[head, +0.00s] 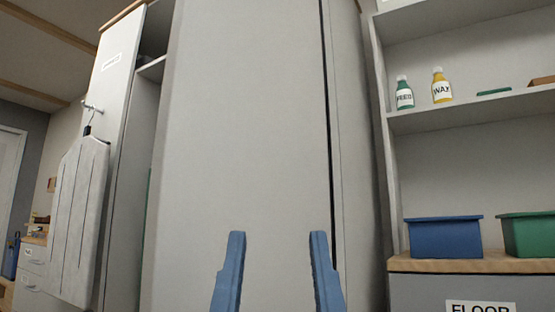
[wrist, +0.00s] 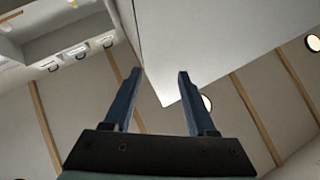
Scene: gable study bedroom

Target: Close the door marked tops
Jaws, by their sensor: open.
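A tall grey wardrobe stands ahead in the head view. A wide plain grey door panel (head: 245,120) stands open in the middle, with a dark gap along its right edge. No marking shows on the face I see. A second door (head: 122,75) on the left carries a small label (head: 112,61) too small to read, so I cannot tell which is marked tops. My gripper (head: 278,236) is open and empty in front of the middle panel. In the wrist view, a pale panel's corner (wrist: 200,45) shows beyond and between the fingertips (wrist: 157,72); contact is unclear.
A grey garment-shaped piece (head: 78,215) hangs from a hook on the left door. On the right, shelves hold bottles (head: 404,95) (head: 441,88), a blue bin (head: 443,237) and a green bin (head: 530,234). Drawers (head: 33,265) stand far left.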

